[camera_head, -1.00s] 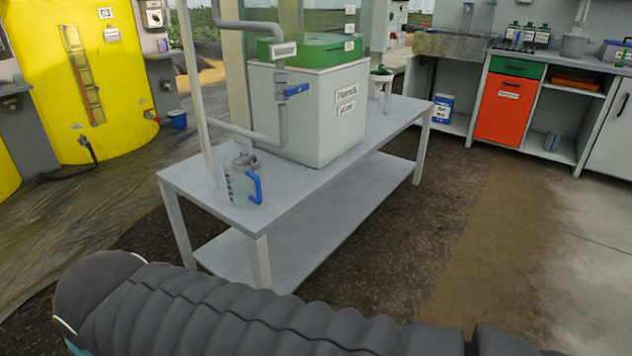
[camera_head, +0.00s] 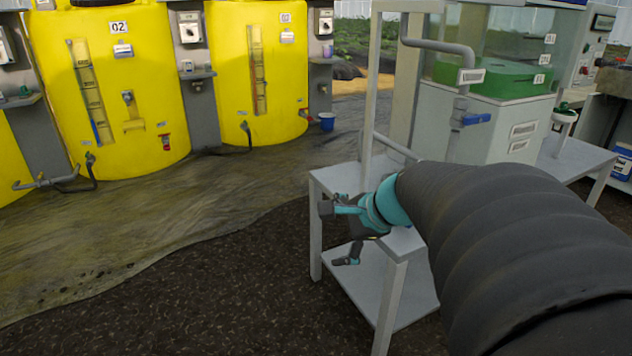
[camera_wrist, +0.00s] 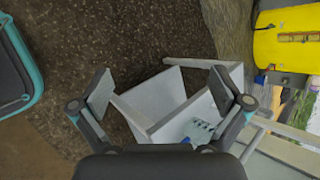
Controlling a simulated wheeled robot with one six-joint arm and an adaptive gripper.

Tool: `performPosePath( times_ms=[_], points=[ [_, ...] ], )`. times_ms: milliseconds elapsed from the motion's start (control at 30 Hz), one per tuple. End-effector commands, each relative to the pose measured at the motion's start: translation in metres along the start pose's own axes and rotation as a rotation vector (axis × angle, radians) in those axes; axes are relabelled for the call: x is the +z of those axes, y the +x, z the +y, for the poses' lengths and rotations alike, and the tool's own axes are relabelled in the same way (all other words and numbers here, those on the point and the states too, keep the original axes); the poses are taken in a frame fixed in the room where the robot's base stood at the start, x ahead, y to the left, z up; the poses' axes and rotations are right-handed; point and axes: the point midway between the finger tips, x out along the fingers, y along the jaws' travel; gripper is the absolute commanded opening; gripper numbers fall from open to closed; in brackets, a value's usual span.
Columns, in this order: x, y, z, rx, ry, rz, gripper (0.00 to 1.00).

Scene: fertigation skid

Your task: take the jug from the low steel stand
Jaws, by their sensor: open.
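The low steel stand (camera_head: 335,178) is at the centre right of the head view, with a tabletop and a lower shelf. My gripper (camera_head: 337,234) is open and empty at its near left corner. In the wrist view my gripper's fingers (camera_wrist: 162,88) are spread wide. The jug (camera_wrist: 199,130), pale and clear with dark marks and a bit of blue, shows on the stand's top (camera_wrist: 168,130) near the right finger, apart from it and partly covered by my gripper body. In the head view my arm and gripper hide the jug.
Yellow tanks (camera_head: 120,90) line the back left. The dark floor (camera_head: 220,290) left is clear.

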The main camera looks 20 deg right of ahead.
Motion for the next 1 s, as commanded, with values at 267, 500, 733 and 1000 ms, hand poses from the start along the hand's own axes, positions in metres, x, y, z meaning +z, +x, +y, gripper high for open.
performPosePath(
  times_ms=[267, 500, 733, 1000],
  points=[
    [-0.153, -0.027, -0.072, -0.345, 0.857, -0.079, 1.0],
    [-0.239, -0.059, -0.086, -0.547, 1.227, -0.156, 1.0],
    [-0.256, -0.046, -0.096, -0.578, 1.285, -0.175, 1.0],
    [-0.265, -0.006, -0.119, -0.577, 1.281, -0.173, 1.0]
  ],
)
